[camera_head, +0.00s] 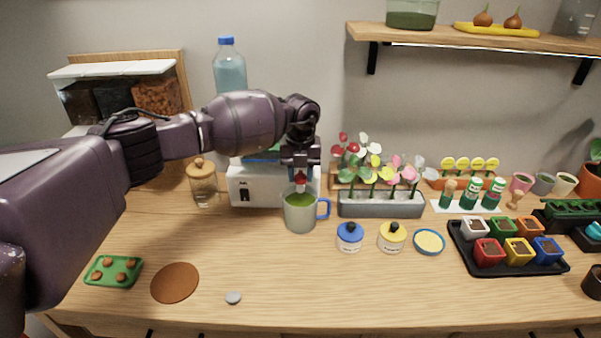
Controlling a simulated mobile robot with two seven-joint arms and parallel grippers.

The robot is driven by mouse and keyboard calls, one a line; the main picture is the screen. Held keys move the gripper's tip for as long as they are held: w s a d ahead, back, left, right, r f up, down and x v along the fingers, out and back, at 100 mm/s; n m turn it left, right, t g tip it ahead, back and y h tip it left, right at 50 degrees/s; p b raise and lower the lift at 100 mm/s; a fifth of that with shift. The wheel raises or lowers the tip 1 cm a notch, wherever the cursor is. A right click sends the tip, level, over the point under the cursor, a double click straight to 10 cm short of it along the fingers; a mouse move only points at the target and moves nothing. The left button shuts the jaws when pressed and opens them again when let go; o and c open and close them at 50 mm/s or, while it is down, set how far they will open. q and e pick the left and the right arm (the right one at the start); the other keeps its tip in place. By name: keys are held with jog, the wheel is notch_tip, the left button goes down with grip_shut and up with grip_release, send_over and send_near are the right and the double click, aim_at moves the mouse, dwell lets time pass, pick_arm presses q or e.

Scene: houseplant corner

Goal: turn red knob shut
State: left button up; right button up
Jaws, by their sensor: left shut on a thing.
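The green mug (299,213) with a blue handle stands upright on the table under the knob. A white box (247,187) stands behind the mug. Whether the knob joins this box is hidden by my gripper and the mug. My right gripper is not in view.
A planter of colourful flowers (380,207) stands right of the mug. A blue-lidded jar (350,237) and a yellow-lidded jar (391,237) stand in front of it. A glass jar (202,185) is on the left. The table's front middle is mostly clear.

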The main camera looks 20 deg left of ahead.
aim_at(300, 172)
pick_arm(q)
jog(key=o, duration=0.9)
jog(key=shift+r, duration=0.3)
notch_tip(300, 172, up, 9)
jog(key=shift+r, duration=0.65)
